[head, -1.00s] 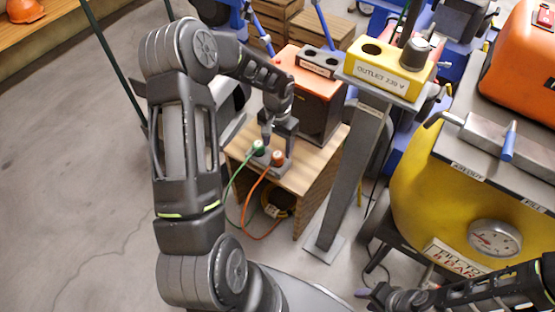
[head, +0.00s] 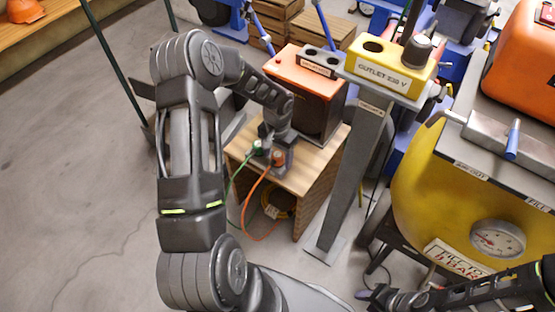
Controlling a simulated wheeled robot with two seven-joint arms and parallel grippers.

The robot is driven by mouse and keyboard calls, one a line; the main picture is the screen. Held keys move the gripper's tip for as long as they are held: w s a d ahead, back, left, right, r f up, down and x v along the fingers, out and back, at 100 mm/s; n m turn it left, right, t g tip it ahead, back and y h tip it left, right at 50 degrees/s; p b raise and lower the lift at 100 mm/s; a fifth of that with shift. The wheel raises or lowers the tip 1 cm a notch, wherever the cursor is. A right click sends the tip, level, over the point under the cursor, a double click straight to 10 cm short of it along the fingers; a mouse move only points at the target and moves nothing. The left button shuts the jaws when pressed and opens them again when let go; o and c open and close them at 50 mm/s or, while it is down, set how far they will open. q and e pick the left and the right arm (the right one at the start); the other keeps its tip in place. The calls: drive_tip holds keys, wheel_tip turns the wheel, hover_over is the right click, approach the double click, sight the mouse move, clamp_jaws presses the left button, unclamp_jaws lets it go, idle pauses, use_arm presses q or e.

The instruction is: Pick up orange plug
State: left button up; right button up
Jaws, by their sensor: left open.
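The orange plug (head: 277,158) sits in a grey holder on the small wooden stand (head: 312,170), with an orange cord hanging from it. The green plug (head: 256,147) with a green cord is just to its left in the same holder. My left gripper (head: 272,146) is open and low over the holder, its fingers down around the plugs. I cannot tell whether a finger touches the orange plug. My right gripper (head: 372,293) is at the bottom right, away from the stand; its jaw opening is too small to judge.
A yellow outlet box (head: 385,72) on a grey post (head: 350,180) stands right of the stand. An orange-topped box (head: 308,90) is behind the plugs. A yellow tank (head: 430,200) with a gauge fills the right side. The floor at left is clear.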

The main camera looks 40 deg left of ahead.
idle(0.4)
use_arm(q)
clamp_jaws()
idle(0.5)
